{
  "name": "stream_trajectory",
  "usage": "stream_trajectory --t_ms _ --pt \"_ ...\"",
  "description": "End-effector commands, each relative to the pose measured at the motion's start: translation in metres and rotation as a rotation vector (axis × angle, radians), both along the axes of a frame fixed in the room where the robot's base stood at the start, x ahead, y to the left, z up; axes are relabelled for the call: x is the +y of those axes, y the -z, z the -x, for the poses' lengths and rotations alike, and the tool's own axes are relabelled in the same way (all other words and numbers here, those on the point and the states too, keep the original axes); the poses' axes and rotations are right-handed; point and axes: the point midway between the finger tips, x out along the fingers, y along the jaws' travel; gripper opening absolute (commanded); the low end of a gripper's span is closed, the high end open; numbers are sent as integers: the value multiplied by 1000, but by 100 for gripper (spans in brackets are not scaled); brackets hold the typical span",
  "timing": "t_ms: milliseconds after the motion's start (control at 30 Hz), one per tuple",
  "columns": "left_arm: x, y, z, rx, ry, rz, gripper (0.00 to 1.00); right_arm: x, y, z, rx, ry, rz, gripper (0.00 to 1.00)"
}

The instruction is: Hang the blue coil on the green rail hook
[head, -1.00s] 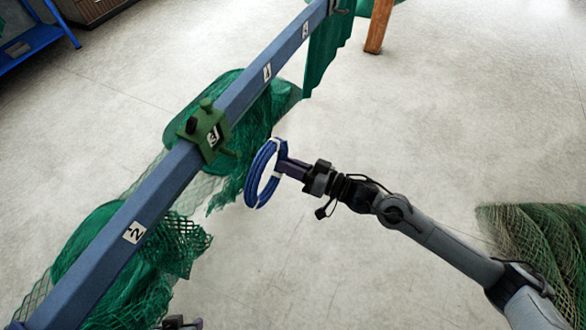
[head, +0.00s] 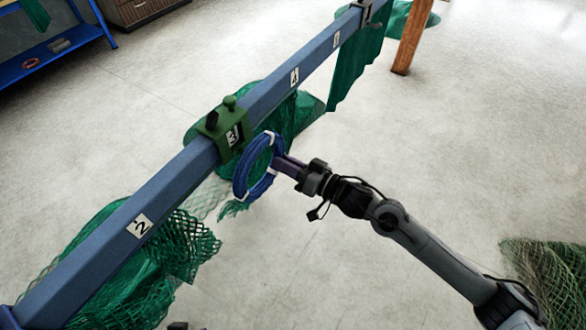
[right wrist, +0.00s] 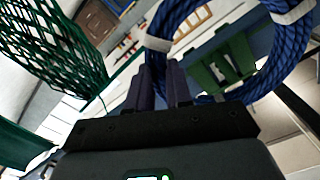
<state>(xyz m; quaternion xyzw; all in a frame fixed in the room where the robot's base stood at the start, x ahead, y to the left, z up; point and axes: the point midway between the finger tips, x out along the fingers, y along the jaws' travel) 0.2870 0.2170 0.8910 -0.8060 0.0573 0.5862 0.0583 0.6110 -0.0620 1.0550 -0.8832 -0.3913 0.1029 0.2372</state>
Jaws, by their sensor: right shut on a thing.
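The blue coil (head: 240,179) is a ring of rope with white bands, hanging roughly upright at the tip of my right gripper (head: 278,161). My right gripper is shut on the coil's right side. The green rail hook (head: 211,124) is a clamp-like block with a knob on the blue rail, beside a label reading 3. The coil is just right of and below the hook, and they nearly meet in the picture; I cannot tell if they touch. In the right wrist view the coil (right wrist: 298,80) arches above my fingers (right wrist: 166,85), with the green hook (right wrist: 222,65) behind it. Only a dark sliver of my left gripper (head: 178,326) shows.
The blue rail (head: 170,185) runs diagonally, with numbered labels. Green nets (head: 130,255) hang along it. A wooden post (head: 411,38) stands at the far end. A net heap (head: 555,270) lies at right.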

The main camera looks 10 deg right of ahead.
Motion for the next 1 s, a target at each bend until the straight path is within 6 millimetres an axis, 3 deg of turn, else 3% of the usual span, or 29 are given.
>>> stream_trajectory --t_ms 400,1000 --pt "1 23 0 0 4 -5 43 21 3 -19 -3 0 -2 0" --pt "3 29 0 1 8 -12 43 21 22 -20 -2 0 -3 0"
